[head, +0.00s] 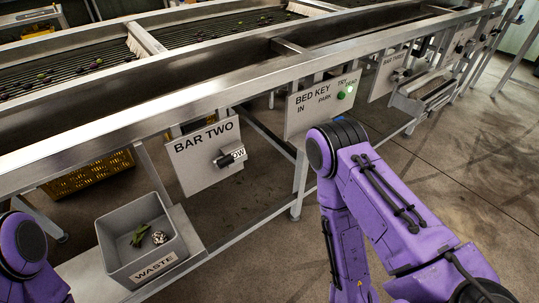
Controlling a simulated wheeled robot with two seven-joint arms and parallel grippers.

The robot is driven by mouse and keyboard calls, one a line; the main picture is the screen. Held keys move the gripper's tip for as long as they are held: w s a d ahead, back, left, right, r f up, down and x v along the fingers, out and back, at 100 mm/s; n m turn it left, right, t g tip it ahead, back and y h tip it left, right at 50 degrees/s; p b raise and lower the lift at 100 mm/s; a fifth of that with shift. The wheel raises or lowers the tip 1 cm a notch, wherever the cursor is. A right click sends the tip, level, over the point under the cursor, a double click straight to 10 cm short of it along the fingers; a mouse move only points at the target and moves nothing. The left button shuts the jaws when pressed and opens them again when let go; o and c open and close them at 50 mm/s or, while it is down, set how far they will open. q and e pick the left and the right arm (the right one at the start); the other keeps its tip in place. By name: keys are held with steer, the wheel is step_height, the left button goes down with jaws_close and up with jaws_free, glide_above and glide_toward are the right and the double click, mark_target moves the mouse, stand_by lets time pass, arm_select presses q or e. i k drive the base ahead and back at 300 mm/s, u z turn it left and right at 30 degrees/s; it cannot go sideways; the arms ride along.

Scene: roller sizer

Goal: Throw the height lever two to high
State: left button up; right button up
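The BAR TWO plate (205,157) hangs below the front rail of the roller sizer, left of centre in the head view. A dark lever (225,160) sticks out from its right part, beside a small white label that reads "OW", its first letter hidden by the lever. My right arm stands bent in the right foreground, clear of the plate, and its gripper is not visible. Only a purple piece of my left arm shows at the lower left corner, and its gripper is not visible.
A grey WASTE bin (109,231) with some leaves and a pale object stands below left of the plate. The BED KEY plate (320,102) with a lit green lamp is to the right, with the BAR THREE plate (388,80) beyond. A yellow crate (88,177) sits behind.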

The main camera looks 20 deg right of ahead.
mark_target(221, 162)
steer(key=u, duration=1.3)
steer(key=k, duration=1.1)
steer(key=z, duration=1.95)
steer(key=i, duration=0.5)
steer(key=u, duration=0.05)
